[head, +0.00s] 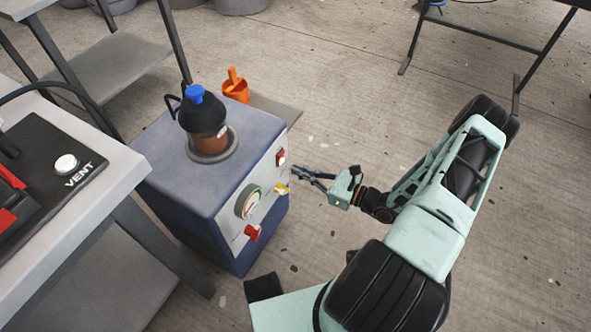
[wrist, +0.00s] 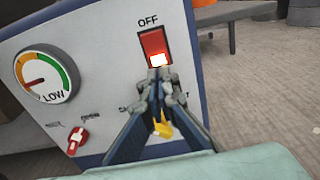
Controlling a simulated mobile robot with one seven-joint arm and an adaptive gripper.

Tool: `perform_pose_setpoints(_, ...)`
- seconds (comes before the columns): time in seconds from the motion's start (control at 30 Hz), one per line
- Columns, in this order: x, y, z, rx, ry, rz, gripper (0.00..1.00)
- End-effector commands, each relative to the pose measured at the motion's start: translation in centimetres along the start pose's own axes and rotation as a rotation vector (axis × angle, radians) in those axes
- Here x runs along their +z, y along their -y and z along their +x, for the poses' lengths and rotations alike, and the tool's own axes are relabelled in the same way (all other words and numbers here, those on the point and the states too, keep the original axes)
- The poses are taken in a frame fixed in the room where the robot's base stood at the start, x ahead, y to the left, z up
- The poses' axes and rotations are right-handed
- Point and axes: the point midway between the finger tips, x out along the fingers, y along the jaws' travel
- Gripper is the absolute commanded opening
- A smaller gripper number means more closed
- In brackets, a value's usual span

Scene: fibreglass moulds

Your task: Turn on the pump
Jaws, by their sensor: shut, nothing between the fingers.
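The pump (head: 190,178) is a grey and blue box on the floor, with a brown-and-black canister (head: 208,138) with a blue cap on top. Its front panel carries a red rocker switch (head: 281,157), also in the wrist view (wrist: 151,43). The word OFF stands above the switch, and its lower part shows bright white. My gripper (head: 294,172) is shut and empty, facing the panel. In the wrist view its fingertips (wrist: 158,80) appear just below the switch's lower end. I cannot tell whether they touch the panel. The fingers hide the panel below the switch.
The panel also has a gauge (wrist: 45,76) with its needle toward LOW, a red knob (wrist: 76,140) and a yellow knob (wrist: 163,128) partly behind my fingers. A bench with a VENT button (head: 66,164) stands left. Open floor lies right.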

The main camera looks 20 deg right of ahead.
Motion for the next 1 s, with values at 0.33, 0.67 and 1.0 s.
perform_pose_setpoints(0.33, -1.2, 0.2, -7.4, -0.002, -0.002, 0.000, 0.00)
perform_pose_setpoints(0.67, -1.8, 0.1, -10.1, 0.001, 0.000, 0.000, 0.00)
perform_pose_setpoints(1.0, -1.8, 0.1, -10.1, 0.001, 0.000, 0.000, 0.00)
